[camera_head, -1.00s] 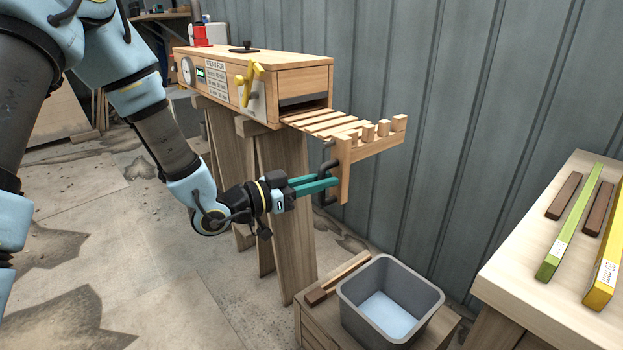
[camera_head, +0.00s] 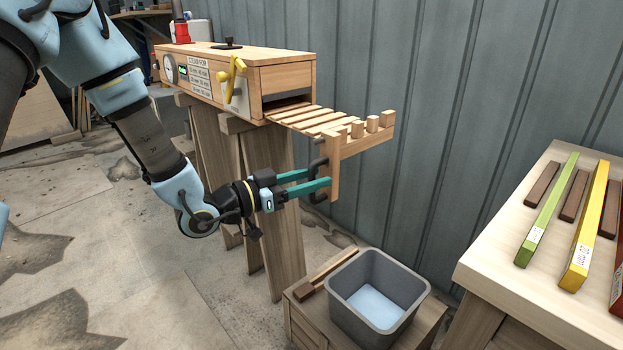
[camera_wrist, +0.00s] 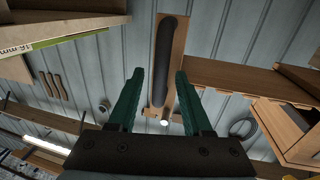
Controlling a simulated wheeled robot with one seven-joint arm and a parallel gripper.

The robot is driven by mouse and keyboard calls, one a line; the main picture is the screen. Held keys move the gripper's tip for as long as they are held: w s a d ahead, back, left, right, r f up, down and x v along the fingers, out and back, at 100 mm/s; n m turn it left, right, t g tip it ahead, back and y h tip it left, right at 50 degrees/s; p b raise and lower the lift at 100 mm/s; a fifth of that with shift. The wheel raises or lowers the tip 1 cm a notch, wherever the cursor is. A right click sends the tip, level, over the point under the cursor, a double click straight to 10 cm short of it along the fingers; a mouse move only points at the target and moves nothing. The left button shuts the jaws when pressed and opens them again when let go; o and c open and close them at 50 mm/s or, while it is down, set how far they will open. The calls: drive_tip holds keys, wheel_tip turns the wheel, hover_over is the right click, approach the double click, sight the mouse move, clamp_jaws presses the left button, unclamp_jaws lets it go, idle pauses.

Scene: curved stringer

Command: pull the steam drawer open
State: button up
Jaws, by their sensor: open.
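The steam box (camera_head: 285,80) is a long wooden box on wooden legs. Its slatted wooden drawer (camera_head: 318,121) sticks out of the open end toward the right. The drawer's front panel (camera_head: 335,172) hangs below the slats and carries a dark upright bar handle (camera_head: 318,196). My gripper (camera_head: 319,179) is open at the handle, with its green fingers reaching to the panel. In the wrist view the handle (camera_wrist: 165,50) runs between the two open fingers of my gripper (camera_wrist: 160,76), with gaps showing on both sides. Contact with the panel cannot be told.
A grey bin (camera_head: 375,292) stands on a low wooden crate below the drawer. A table (camera_head: 490,235) at the right holds green and yellow strips and brown blocks. A corrugated wall (camera_head: 430,90) runs behind. The concrete floor at left is open.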

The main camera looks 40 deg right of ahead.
drive_tip(key=b+v, duration=0.1)
drive_tip(key=v, duration=1)
idle(0.3)
